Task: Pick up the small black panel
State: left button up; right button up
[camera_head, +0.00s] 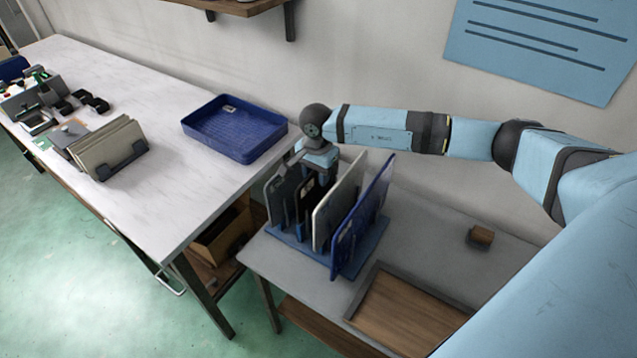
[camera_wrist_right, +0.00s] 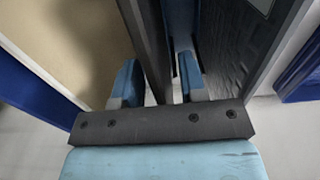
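The small black panel (camera_head: 306,196) stands upright in a slot of the blue rack (camera_head: 312,257), between a dark grey panel (camera_head: 279,193) and a taller beige panel (camera_head: 331,210). My right gripper (camera_head: 318,176) is over the rack, pointing down at the black panel. In the right wrist view, the gripper's two blue fingers (camera_wrist_right: 158,85) are apart, with the black panel's edge (camera_wrist_right: 148,45) between them. A gap shows beside the right-hand finger; I cannot tell if the left-hand finger touches the panel. My left gripper is not in view.
A blue panel (camera_head: 363,218) stands at the rack's right end. The white table (camera_head: 165,190) at left holds an empty blue bin (camera_head: 236,128) and a panel stand (camera_head: 109,150).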

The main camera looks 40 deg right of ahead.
grip_shut()
jog(key=shift+r, duration=0.1)
